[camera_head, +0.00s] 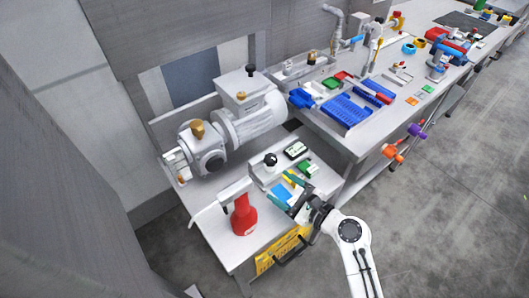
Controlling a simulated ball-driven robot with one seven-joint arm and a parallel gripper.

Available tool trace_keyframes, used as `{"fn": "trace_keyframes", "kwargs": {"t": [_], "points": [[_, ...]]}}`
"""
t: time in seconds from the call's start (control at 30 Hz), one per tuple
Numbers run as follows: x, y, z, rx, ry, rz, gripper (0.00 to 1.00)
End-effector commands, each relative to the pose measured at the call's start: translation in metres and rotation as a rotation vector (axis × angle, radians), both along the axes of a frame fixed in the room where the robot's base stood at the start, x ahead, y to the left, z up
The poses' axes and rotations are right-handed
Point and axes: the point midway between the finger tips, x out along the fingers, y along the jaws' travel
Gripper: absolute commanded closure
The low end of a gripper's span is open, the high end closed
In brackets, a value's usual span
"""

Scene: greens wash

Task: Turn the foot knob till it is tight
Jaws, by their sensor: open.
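My gripper (301,208) is at the front right edge of the low bench (262,243), at the end of my white arm. It is open, but its fingers show small and partly merge with dark green pieces beside them. A black round knob (271,159) stands on a small pale bracket, behind and left of my gripper and apart from it. Another black knob (250,70) is on top of the grey motor and pump unit (245,118). I cannot tell for sure which one is the foot knob, or how tight either is.
The higher bench (350,152) at right holds blue trays (345,110). The floor (440,220) at right is clear.

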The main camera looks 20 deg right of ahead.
Motion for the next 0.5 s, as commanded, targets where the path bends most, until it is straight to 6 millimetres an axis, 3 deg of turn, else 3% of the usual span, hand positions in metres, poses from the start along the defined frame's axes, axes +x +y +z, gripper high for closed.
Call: {"fn": "trace_keyframes", "kwargs": {"t": [0.1,0.2,0.5], "points": [[0.015,-0.017,0.003,0.287,0.036,-0.112,0.32],[0.021,-0.026,0.004,0.441,0.052,-0.165,0.32],[0.046,-0.024,0.005,0.518,0.06,-0.186,0.32]]}}
